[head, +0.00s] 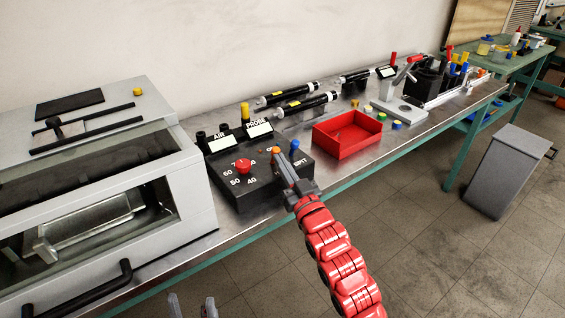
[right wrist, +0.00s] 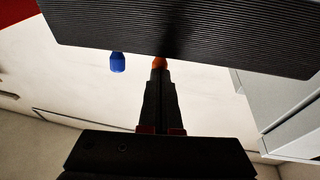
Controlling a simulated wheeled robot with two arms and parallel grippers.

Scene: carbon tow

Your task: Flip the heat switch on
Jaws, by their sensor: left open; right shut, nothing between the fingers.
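A black control box (head: 245,187) stands on the bench with a red dial (head: 243,166), a blue-topped part (head: 295,145) and a partly hidden label near it. The label may read HEAT, but the gripper covers part of it. My right gripper (head: 279,160) is shut and reaches over the box's right side. An orange tip (head: 276,150) shows at its fingertips. In the right wrist view the shut fingers (right wrist: 159,75) meet the orange tip (right wrist: 159,62), and the blue-topped part (right wrist: 117,62) is beside it. I cannot tell whether they touch. My left gripper (head: 193,305) is open at the bottom edge.
A grey glass-fronted cabinet (head: 195,160) stands left of the box. A red tray (head: 345,148) is close on the right, with small coloured caps beyond it. Black cylinders (head: 305,105) lie behind. The bench front (head: 262,213) has a bare strip.

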